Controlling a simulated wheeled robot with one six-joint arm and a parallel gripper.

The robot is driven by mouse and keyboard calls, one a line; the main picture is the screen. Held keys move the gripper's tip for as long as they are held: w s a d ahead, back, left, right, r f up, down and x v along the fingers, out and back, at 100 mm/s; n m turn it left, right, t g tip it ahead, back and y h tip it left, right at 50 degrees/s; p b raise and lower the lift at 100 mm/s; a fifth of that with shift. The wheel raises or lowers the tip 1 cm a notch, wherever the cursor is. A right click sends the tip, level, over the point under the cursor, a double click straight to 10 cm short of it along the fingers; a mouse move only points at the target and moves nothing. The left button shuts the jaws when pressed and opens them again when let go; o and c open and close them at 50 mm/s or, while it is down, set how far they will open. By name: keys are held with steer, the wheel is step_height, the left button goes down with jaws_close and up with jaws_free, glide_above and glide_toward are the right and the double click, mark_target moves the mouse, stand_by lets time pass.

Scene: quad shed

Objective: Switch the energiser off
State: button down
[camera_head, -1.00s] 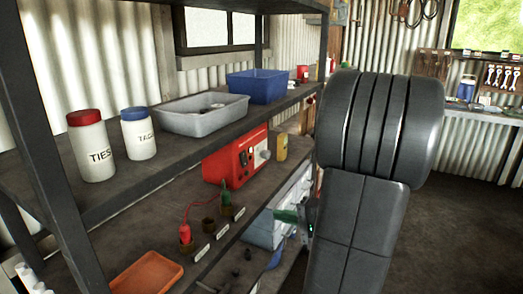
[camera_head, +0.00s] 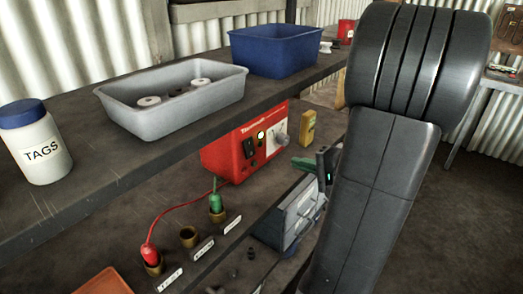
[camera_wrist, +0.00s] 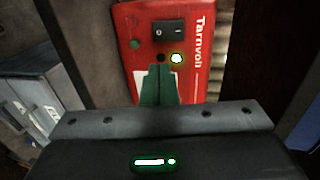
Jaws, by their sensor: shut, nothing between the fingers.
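The energiser (camera_head: 222,156) is a red box on the lower shelf. Its front has a black rocker switch (camera_head: 249,148), a glowing lamp (camera_head: 261,135) and a grey knob (camera_head: 280,139). In the wrist view the energiser (camera_wrist: 208,75) lies ahead, with the marked rocker switch (camera_wrist: 168,31) above the lit lamp (camera_wrist: 176,58). I cannot tell which side of the rocker is pressed. My gripper (camera_wrist: 158,72) is shut and empty; its green fingers point at the energiser's face, below the switch in that view. In the head view my gripper (camera_head: 303,163) is right of the energiser, apart from it.
The upper shelf (camera_head: 120,150) overhangs the energiser and bears a grey tub (camera_head: 170,120), blue bin (camera_head: 275,65) and TAGS jar (camera_head: 35,160). A red plug (camera_head: 149,254) and green plug (camera_head: 216,204) sit in front. A yellow object (camera_head: 308,127) stands beside the energiser.

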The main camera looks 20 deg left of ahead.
mark_target(252, 153)
steer(key=shift+a, duration=0.1)
steer(key=p+x, duration=0.3)
steer(key=x, duration=1)
steer(key=shift+w+a, duration=0.2)
steer(key=shift+a, duration=0.05)
steer(key=shift+a+f, duration=0.1)
